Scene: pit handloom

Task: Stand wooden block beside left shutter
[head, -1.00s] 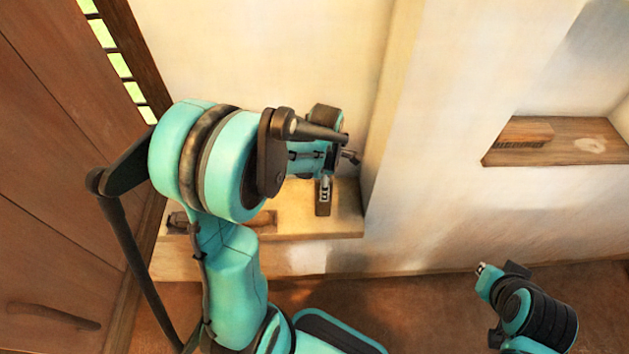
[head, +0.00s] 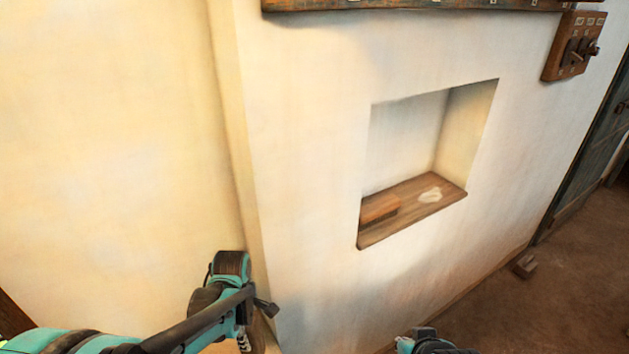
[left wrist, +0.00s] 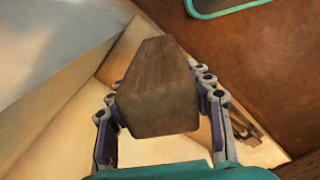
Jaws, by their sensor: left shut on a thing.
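My left gripper (head: 244,338) is at the bottom of the head view, low beside the wall corner. In the left wrist view it is shut on the wooden block (left wrist: 158,108), a plain brown tapered-looking piece with a finger on either side. The block is over a pale ledge (left wrist: 255,152); I cannot tell whether it touches it. Only the tip of my right gripper (head: 406,343) shows at the bottom edge, its jaws unclear. The left shutter is not clearly in view; only a dark wooden strip (head: 14,322) shows at the lower left.
A wall niche (head: 440,205) holds a brown brush-like piece (head: 380,208) and a pale patch. A wooden rail (head: 400,5) and a switch board (head: 573,48) are on the wall above. A small block (head: 524,265) lies on the floor near a dark door (head: 600,150).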

